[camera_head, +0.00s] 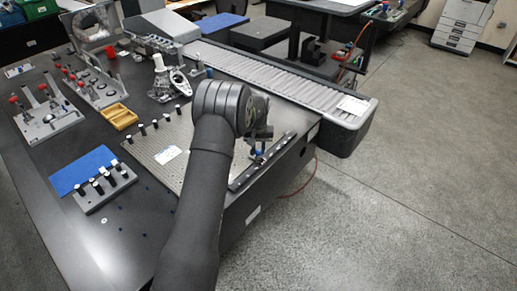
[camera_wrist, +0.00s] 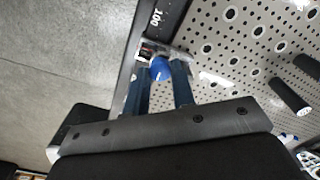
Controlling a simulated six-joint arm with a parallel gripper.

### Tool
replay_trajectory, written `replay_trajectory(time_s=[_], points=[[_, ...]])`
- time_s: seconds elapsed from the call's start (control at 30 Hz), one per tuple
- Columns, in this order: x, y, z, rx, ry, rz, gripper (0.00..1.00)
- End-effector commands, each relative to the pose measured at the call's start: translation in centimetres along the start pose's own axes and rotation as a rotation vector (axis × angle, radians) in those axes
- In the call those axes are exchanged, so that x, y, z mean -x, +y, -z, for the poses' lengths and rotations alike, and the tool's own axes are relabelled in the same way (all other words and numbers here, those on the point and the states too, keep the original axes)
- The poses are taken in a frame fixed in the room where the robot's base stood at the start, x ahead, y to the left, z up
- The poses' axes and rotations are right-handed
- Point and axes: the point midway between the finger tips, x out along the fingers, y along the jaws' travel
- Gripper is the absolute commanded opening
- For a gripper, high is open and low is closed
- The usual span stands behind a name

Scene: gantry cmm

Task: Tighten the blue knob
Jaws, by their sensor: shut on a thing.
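The blue knob (camera_wrist: 160,70) shows in the wrist view between the two fingers of my gripper (camera_wrist: 163,78). The fingers are shut on it. The knob sits on a small metal block (camera_wrist: 150,48) at the edge of the perforated plate (camera_wrist: 220,70). In the head view my gripper (camera_head: 258,150) reaches down at the plate's right edge, beside the dark rail (camera_head: 262,165). A little blue shows there below the gripper; most of the knob is hidden.
Several dark posts stand on the plate's left side; two dark cylinders (camera_wrist: 290,97) show in the wrist view. A wooden tray (camera_head: 120,117) and a blue mat (camera_head: 82,170) lie further left. A roller conveyor (camera_head: 270,80) runs behind. Open floor lies right of the table.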

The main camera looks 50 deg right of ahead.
Motion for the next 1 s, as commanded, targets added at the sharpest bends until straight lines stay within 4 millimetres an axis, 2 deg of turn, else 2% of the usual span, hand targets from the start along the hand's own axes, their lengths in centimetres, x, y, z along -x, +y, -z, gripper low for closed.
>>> replay_trajectory(time_s=[0.3, 0.7, 0.73, 0.83, 1.0], points=[[0.06, 0.03, 0.02, -0.076, 0.001, 0.000, 0.00], [0.07, 0.03, 0.02, -0.082, 0.001, 0.000, 0.00], [0.07, 0.03, 0.02, -0.082, 0.001, 0.000, 0.25], [0.06, 0.03, 0.02, -0.081, 0.001, 0.000, 0.45], [0.04, -0.01, 0.03, -0.081, 0.001, 0.000, 0.45]])
